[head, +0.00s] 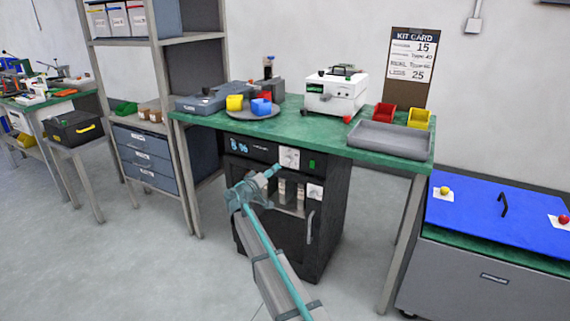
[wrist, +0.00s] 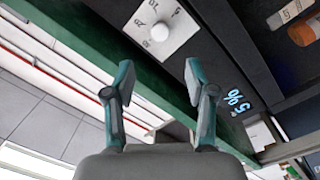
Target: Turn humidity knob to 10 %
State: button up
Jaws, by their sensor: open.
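The dark cabinet (head: 262,230) under the green bench has a blue display (head: 239,146); in the wrist view the display (wrist: 236,103) reads 5 %. A white dial plate (head: 289,157) sits right of the display. The wrist view shows a white dial plate with a round knob (wrist: 159,31) and printed numbers; its label is not readable. My gripper (head: 276,169) is in front of the cabinet, just below left of the upper dial. In the wrist view its fingers (wrist: 158,76) are apart and empty, short of the knob.
The green bench top (head: 285,127) overhangs the cabinet, close above the dial. The cabinet door has a vertical handle (head: 310,226) and a window with bottles. A small green light (head: 312,164) is right of the upper dial. The floor (head: 170,270) in front is clear.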

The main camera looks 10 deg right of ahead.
aim_at(286, 160)
jog(key=x, duration=1)
jog(key=shift+w+d+f, duration=0.1)
jog(key=shift+w+d, duration=0.1)
jog(key=shift+d, duration=0.05)
jog(key=shift+c, duration=0.2)
grip_shut()
